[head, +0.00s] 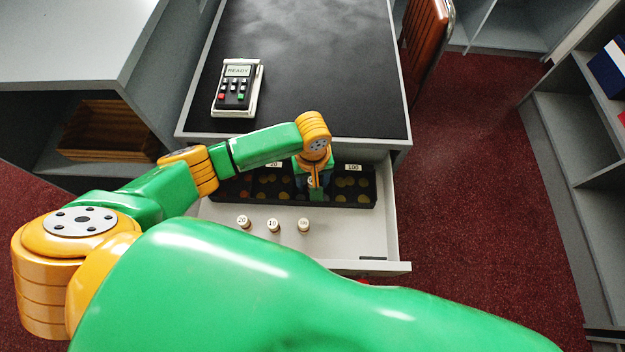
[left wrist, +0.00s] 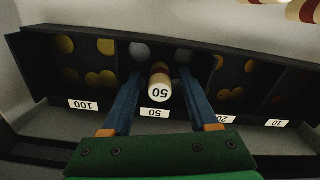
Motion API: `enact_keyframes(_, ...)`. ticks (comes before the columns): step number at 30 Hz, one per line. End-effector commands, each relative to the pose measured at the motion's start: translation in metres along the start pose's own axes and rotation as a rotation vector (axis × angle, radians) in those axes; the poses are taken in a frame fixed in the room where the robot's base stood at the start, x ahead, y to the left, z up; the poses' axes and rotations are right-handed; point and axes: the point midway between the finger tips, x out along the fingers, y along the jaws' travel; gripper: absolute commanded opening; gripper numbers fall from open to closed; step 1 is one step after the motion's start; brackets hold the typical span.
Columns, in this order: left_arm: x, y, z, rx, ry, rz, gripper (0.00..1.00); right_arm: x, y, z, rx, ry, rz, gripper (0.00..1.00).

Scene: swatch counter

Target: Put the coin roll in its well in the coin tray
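The coin roll marked 50 (left wrist: 160,84) stands in the black coin tray (head: 225,192), in the well above the 50 label (left wrist: 155,113) in the left wrist view. Silvery coins show on both sides of it. My left gripper (left wrist: 160,76) is around the roll, its blue fingers parted with a narrow gap on each side. In the head view the left gripper (head: 313,182) reaches down over the tray and partly hides the roll and its well. How deep the roll sits is hard to tell. My right gripper is in neither view.
The tray lies in an open drawer (head: 345,245). Rolls marked 20 (head: 243,221), 10 (head: 273,225) and 100 (head: 303,225) stand in front of it. Neighbouring wells hold gold coins. A card terminal (head: 237,88) lies on the dark counter (head: 325,75) above.

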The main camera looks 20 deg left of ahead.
Motion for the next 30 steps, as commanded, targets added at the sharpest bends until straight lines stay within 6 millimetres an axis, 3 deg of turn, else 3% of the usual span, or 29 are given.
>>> enact_keyframes(4, -0.001, 0.000, 0.000, 0.000, 0.000, 0.000, 0.60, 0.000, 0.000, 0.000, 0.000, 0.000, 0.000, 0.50)
enact_keyframes(7, -0.015, 0.001, 0.000, 0.000, 0.000, 0.003, 0.60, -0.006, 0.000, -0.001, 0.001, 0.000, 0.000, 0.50)
enact_keyframes(15, -0.091, 0.001, -0.001, 0.001, 0.002, 0.004, 0.60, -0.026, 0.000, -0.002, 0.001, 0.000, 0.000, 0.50)
enact_keyframes(19, -0.114, 0.001, 0.000, 0.000, 0.000, 0.002, 0.60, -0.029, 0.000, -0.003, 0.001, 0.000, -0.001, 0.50)
enact_keyframes(30, -0.123, 0.000, 0.000, 0.000, -0.002, 0.000, 0.60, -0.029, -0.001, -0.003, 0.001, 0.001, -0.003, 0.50)
